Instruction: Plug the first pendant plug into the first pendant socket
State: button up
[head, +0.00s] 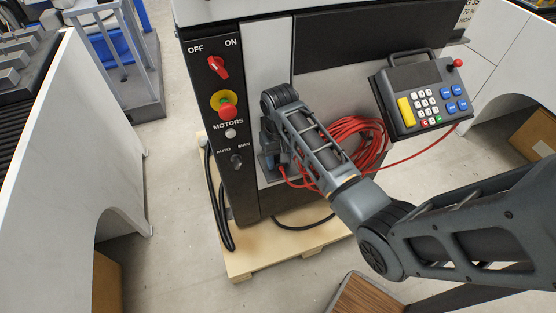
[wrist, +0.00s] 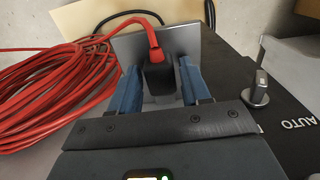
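A dark plug (wrist: 158,78) with a red cable stands between the two blue fingers of my gripper (wrist: 160,78) in the wrist view. Narrow gaps seem to show on both sides of it, so the fingers look open around it. The cable bends up from the plug's end. A grey metal plate (wrist: 183,42) lies behind it. In the head view my gripper (head: 272,155) is low at the cabinet front, right of the black switch strip. My arm hides the plug there. I cannot make out the socket or whether the plug is seated.
A red cable coil (head: 360,140) hangs right of my wrist; it also shows in the wrist view (wrist: 50,85). A pendant (head: 420,95) with keys hangs at upper right. The black switch strip (head: 222,110) has protruding knobs. The cabinet stands on a wooden pallet (head: 265,262).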

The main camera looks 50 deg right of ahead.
jog(key=c, duration=0.7)
jog(key=shift+r, duration=0.1)
jog(key=shift+r, duration=0.45)
notch_tip(320, 180, up, 3)
jog(key=shift+s+r, duration=0.15)
jog(key=s+d+r+p, duration=0.2)
jog(key=s+r, duration=0.4)
jog(key=s, duration=0.4)
jog(key=shift+s+d+r, duration=0.35)
jog(key=shift+s+d, duration=0.05)
jog(key=shift+d, duration=0.3)
